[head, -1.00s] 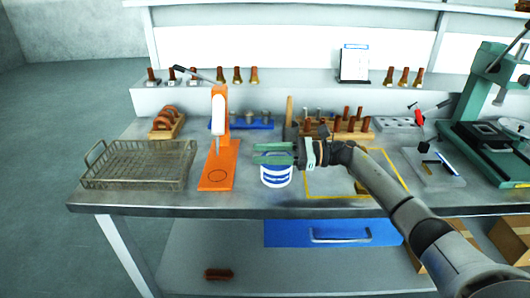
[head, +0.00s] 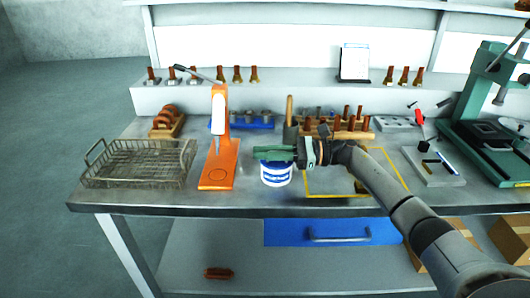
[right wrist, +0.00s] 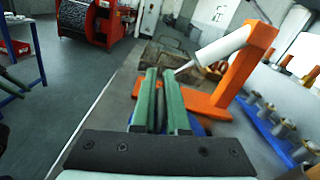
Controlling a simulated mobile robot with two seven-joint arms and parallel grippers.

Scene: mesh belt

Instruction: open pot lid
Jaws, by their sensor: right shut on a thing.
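The pot (head: 276,176) is a small white tub with a blue label band, upright on the workbench near its front edge. Its blue lid shows only as a thin edge below my fingers, and the rest is hidden. My right gripper (head: 274,154) reaches in from the right, level above the pot, with its green fingers shut on the lid. In the right wrist view the green fingers (right wrist: 160,97) lie close together, with blue showing beneath them. The lid looks seated on the pot, but I cannot tell whether it has turned. My left gripper is not in view.
An orange stand (head: 220,160) with a white tube is just left of the pot. A wire basket (head: 138,166) is farther left. A wooden block with brown pegs (head: 335,134) stands behind my right arm. A yellow-outlined area (head: 325,185) lies right of the pot.

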